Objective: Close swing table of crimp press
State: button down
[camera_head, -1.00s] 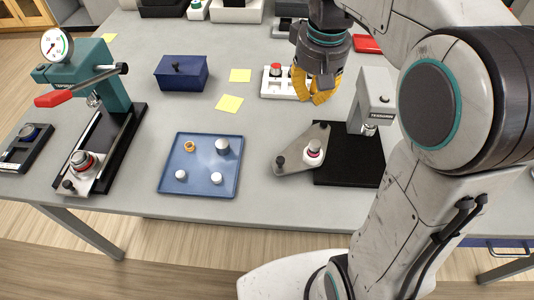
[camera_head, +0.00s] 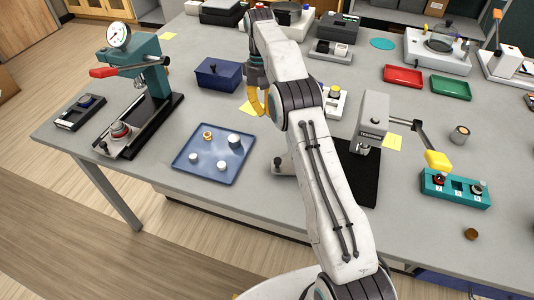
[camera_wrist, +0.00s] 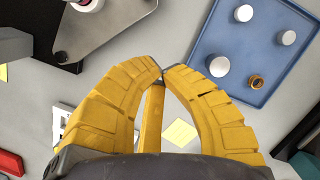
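The grey press (camera_head: 373,118) stands on a black base (camera_head: 362,175) at the right of my arm; its label is too small to read surely. Its grey swing table (camera_head: 284,167) sticks out to the left of the base, mostly hidden behind my arm. The wrist view shows this plate (camera_wrist: 112,30) at upper left, with a dark knob at its end and a red-and-white piece on it. My gripper (camera_wrist: 162,73), also in the head view (camera_head: 258,104), has yellow fingers with tips together and nothing between them. It is above the table, apart from the plate.
A blue tray (camera_head: 190,167) with small parts lies left of the swing table. A teal press (camera_head: 150,72) with a gauge and red lever stands farther left. A blue box (camera_head: 218,75) is behind the tray. A teal block (camera_head: 455,188) sits at right.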

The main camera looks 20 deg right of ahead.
aim_at(272, 162)
jog(key=b+x, duration=0.1)
jog(key=x, duration=0.9)
jog(key=shift+s+a+f, duration=0.15)
jog(key=shift+s+f, duration=0.05)
jog(key=shift+s, duration=0.05)
jog(key=s+p, duration=0.2)
jog(key=p, duration=0.1)
jog(key=shift+s+r, duration=0.15)
jog(key=shift+s+p, duration=0.65)
jog(key=shift+p, duration=0.45)
jog(key=shift+s, duration=0.1)
